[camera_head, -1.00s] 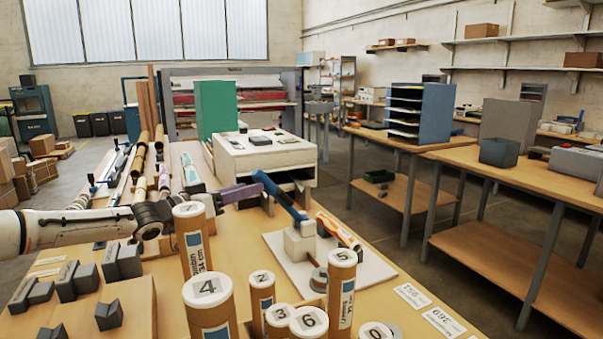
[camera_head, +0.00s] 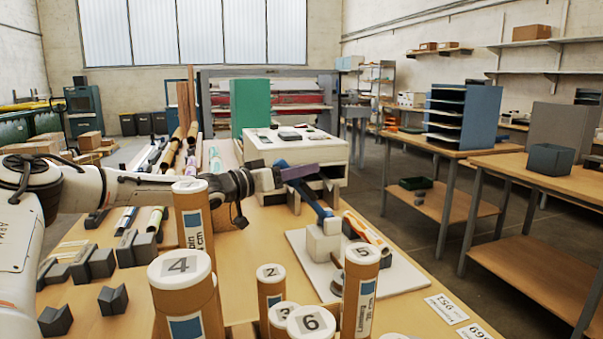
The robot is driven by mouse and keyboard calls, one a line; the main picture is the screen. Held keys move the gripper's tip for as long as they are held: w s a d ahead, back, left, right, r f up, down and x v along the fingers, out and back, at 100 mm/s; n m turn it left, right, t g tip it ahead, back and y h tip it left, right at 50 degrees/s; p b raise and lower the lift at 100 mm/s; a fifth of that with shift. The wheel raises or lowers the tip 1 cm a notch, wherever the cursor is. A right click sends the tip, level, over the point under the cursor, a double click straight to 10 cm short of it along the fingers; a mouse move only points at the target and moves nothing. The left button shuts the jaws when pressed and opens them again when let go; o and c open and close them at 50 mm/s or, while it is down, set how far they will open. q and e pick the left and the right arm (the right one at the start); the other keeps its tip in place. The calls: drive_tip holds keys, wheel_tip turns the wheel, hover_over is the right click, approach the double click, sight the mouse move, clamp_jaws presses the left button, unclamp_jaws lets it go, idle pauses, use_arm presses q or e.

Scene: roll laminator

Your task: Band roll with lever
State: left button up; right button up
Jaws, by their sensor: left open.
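The banding device stands on a white base plate (camera_head: 395,278) on the wooden table, with a pale block (camera_head: 322,243) and a blue lever (camera_head: 318,206) slanting up to the left. An orange-and-white roll (camera_head: 366,231) lies tilted on the device beside the block. My left gripper (camera_head: 290,174), with purple-tinted fingers, is open at the upper end of the lever. Its fingers overlap the lever's top in the picture; I cannot tell whether they touch it. My right gripper is out of view.
Numbered cardboard tubes, such as tube 4 (camera_head: 182,290) and tube 5 (camera_head: 360,290), stand at the front. Grey cradle blocks (camera_head: 113,299) lie at the left. A white cabinet (camera_head: 298,150) stands behind the lever. Two paper labels (camera_head: 446,308) lie at the table's right edge.

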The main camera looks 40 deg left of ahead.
use_arm(q)
drive_tip(key=shift+c, duration=0.6)
clamp_jaws()
drive_tip(key=shift+r, duration=0.1)
drive_tip(key=w+d+r+m+g+y+p, duration=0.1)
drive_tip(key=w+d+g+p, duration=0.3)
drive_tip(key=w, duration=0.4)
drive_tip(key=shift+w+d+r+m+g+y+p, duration=0.25)
drive_tip(key=shift+m+g+p, duration=0.35)
drive_tip(key=shift+g+p, duration=0.5)
